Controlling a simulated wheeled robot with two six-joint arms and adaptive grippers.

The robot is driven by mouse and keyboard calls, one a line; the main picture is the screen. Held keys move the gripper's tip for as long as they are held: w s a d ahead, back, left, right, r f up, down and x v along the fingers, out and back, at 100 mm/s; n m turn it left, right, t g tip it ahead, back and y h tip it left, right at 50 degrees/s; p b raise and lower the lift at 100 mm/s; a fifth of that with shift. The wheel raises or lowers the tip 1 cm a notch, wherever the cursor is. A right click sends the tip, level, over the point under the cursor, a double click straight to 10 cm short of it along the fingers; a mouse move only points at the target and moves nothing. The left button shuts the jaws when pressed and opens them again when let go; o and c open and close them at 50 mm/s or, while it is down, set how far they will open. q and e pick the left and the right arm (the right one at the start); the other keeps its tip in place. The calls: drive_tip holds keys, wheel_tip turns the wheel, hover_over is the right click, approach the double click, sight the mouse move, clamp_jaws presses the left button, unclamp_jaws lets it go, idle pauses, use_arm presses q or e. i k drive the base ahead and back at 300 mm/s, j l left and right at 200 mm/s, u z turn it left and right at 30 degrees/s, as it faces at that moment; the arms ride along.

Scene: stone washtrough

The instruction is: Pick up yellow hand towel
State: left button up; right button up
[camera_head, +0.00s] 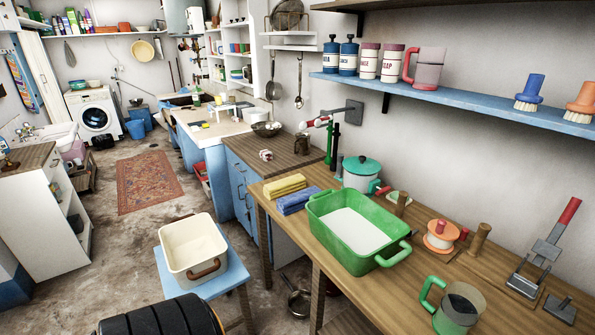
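The yellow hand towel (284,186) lies folded flat on the wooden worktop (349,290), near its far left corner. A folded blue towel (297,201) lies right in front of it, close beside or touching it. Neither of my grippers shows in the head view, so nothing is seen at the yellow towel.
A green basin (317,205) stands just right of the towels, with a teal-lidded pot (361,172) behind it. A cream tub (189,276) sits on a blue stool (232,276) at left. A blue shelf (462,97) overhangs the worktop's back.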

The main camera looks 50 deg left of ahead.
sight(273, 191)
drive_tip(key=u, duration=1.75)
